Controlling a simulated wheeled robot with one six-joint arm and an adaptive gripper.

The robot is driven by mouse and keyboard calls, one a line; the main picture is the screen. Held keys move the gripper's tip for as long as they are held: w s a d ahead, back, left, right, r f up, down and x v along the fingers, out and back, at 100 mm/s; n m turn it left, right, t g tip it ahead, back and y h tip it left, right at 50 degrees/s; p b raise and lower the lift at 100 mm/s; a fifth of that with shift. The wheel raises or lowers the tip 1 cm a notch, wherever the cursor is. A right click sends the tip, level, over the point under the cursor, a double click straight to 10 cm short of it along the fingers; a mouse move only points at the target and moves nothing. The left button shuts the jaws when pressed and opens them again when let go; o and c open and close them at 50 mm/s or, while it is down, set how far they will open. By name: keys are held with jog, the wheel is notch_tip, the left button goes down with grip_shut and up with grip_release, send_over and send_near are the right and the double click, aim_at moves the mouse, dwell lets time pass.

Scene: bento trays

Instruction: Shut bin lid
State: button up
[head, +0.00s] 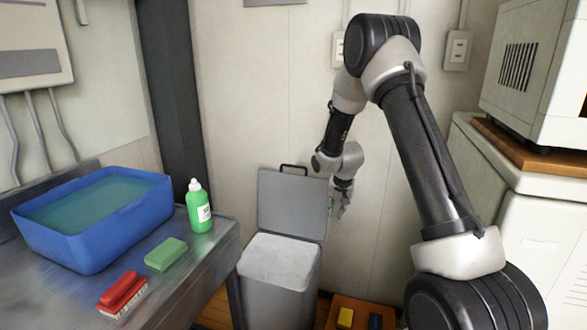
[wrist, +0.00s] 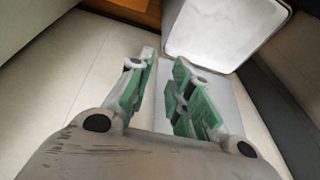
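The grey bin (head: 278,300) stands on the floor against the wall, with a pale liner showing at its mouth (wrist: 212,32) in the wrist view. Its grey lid (head: 292,207) is up, standing nearly upright behind the mouth. A dark handle (head: 294,168) is on the lid's top edge. My gripper (head: 338,210) hangs just right of the lid in the head view, fingers pointing down. In the wrist view its green-padded fingers (wrist: 163,60) are apart, with nothing visibly held. The lid's face (wrist: 228,105) shows partly behind the right finger. I cannot tell whether they touch.
Left of the bin is a metal counter (head: 195,262) with a blue basin (head: 95,240), a green bottle (head: 199,208), a green sponge (head: 166,254) and a red brush (head: 122,290). An orange-brown tray (head: 362,309) lies on the floor right of the bin. A white cabinet (head: 545,230) stands far right.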

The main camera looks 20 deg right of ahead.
jog(key=w+f+m+t, duration=0.25)
jog(key=w+f, duration=0.35)
jog(key=w, duration=0.3)
jog(key=m+t+y, duration=0.4)
jog(key=m+t, duration=0.5)
jog(key=m, duration=0.1)
send_near(294, 167)
jog(key=w, duration=0.3)
jog(key=x, duration=0.8)
jog(key=shift+s+a+f, duration=0.1)
jog(key=shift+a+f, duration=0.15)
jog(key=shift+f, duration=0.1)
grip_shut()
